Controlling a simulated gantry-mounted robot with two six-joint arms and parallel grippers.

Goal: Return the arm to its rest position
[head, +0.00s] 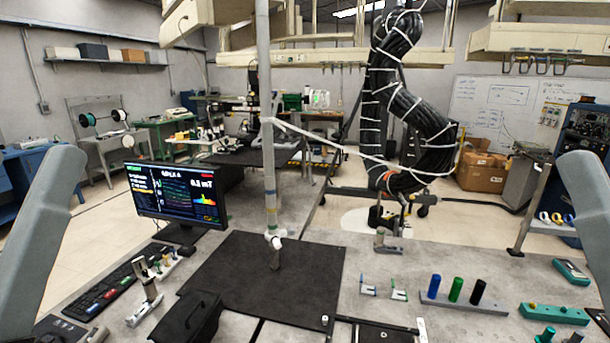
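A grey link of my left arm (38,235) rises along the left edge of the head view. A grey link of my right arm (592,220) stands at the right edge in much the same pose. Both links run out of the picture at the bottom. Neither gripper shows, so I cannot see whether they hold anything.
A black mat (265,275) lies on the grey bench, with a vertical pole (267,150) above it. A monitor (178,195) and keyboard (105,292) are at left, a black box (190,318) in front. A rack (463,303) holds three coloured cylinders at right.

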